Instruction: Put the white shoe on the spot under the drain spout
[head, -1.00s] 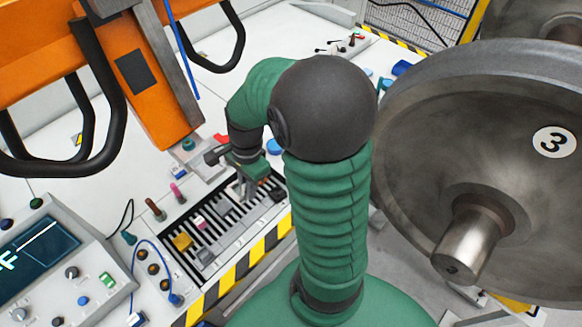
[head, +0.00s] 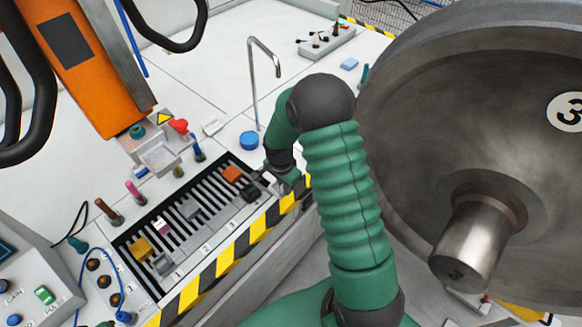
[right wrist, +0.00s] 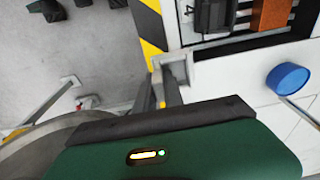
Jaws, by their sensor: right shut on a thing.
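My right gripper (head: 264,177) is just off the right end of the slotted rack, partly hidden by my own arm. In the right wrist view the right gripper (right wrist: 170,88) is shut on a small pale block, which I take to be the white shoe (right wrist: 184,72). It is held above the table edge by the striped strip. A thin bent metal pipe (head: 254,85), likely the drain spout, rises from the table behind the gripper, its open end hooking down to the right. I cannot make out a marked spot under it. My left gripper is out of view.
The slotted rack (head: 205,207) holds several blocks, including a yellow one (head: 140,250), an orange one (head: 232,174) and a black one (head: 250,192). A blue round cap (head: 249,140) stands near the pipe. A large steel wheel (head: 450,130) fills the right. An orange machine (head: 85,75) hangs at left.

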